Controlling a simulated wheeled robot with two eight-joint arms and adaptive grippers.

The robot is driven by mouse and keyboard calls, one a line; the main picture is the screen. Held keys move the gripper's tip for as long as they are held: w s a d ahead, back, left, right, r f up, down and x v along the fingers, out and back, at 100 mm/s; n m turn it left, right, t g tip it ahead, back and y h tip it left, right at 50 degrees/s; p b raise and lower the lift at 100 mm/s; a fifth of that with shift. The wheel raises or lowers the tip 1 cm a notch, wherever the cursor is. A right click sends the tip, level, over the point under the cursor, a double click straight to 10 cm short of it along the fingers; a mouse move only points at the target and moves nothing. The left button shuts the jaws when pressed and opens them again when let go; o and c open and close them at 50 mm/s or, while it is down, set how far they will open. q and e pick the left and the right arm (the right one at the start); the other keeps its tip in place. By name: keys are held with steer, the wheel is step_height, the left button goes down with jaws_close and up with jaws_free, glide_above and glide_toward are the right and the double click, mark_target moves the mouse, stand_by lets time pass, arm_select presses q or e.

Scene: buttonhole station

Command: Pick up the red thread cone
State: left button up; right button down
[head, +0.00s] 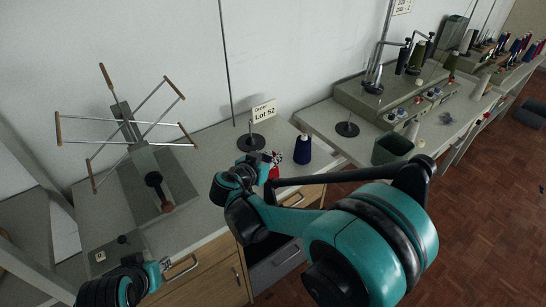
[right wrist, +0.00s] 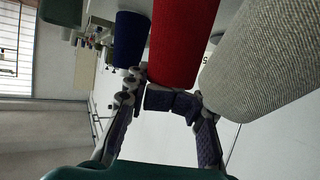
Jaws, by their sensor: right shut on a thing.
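The red thread cone (right wrist: 185,40) stands in the middle of the right wrist view, between a blue cone and a grey cone. My right gripper (right wrist: 165,95) is shut on it, with the dark finger pads at its near end. In the head view only a small red part of the cone (head: 273,173) shows beside my right gripper (head: 275,158); the arm hides the rest. My left gripper (head: 163,268) is low at the left over the bench's front edge, and its fingers are too small to read.
The blue cone (head: 303,151) stands close to the right of my right gripper. The grey cone (right wrist: 265,60) is close on the other side in the wrist view. A yarn winder (head: 125,125), a Lot 52 sign (head: 264,110) and a dark green bin (head: 392,150) stand around.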

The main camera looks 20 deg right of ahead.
steer(key=r, duration=0.1)
steer(key=p, duration=0.1)
steer(key=r, duration=0.1)
steer(key=shift+w+a+r+p, duration=0.35)
steer(key=s+d+r+p, duration=0.4)
steer(key=s+d+r, duration=0.2)
steer(key=s+d, duration=0.2)
steer(key=shift+s+d+r, duration=0.2)
steer(key=shift+s+r, duration=0.15)
steer(key=shift+s, duration=0.05)
steer(key=shift+c, duration=2.3)
jaws_free()
